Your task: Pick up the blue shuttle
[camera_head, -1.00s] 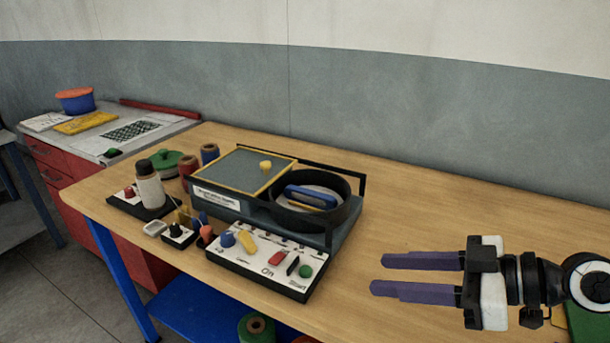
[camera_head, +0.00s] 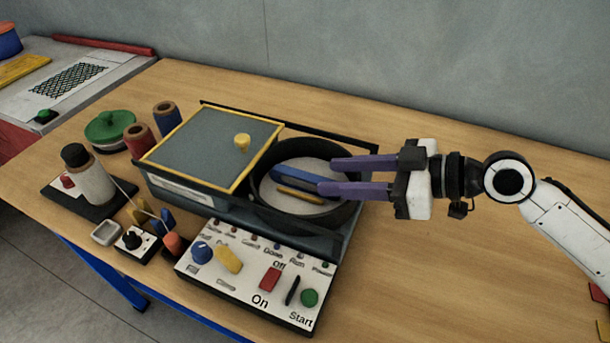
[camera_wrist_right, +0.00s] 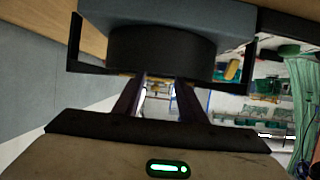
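The blue shuttle (camera_head: 292,178) lies inside the round black bowl (camera_head: 263,207) of the machine, beside a thin yellow bar (camera_head: 299,196). My right gripper (camera_head: 325,176) comes in from the right with its purple fingers apart and level, reaching over the bowl's right rim. Its fingertips are close to the shuttle's right end; I cannot tell whether they touch it. In the right wrist view the two fingers (camera_wrist_right: 160,84) are spread, and the bowl's dark outer wall (camera_wrist_right: 162,50) shows beyond them; the shuttle is hidden there. My left gripper is not in view.
The machine's grey lid (camera_head: 205,140) with a yellow knob adjoins the bowl. A black frame bar (camera_head: 290,128) runs behind. The control panel (camera_head: 262,275) stands in front. Spools and a bottle (camera_head: 88,175) stand left. The table's back right (camera_head: 400,110) is clear.

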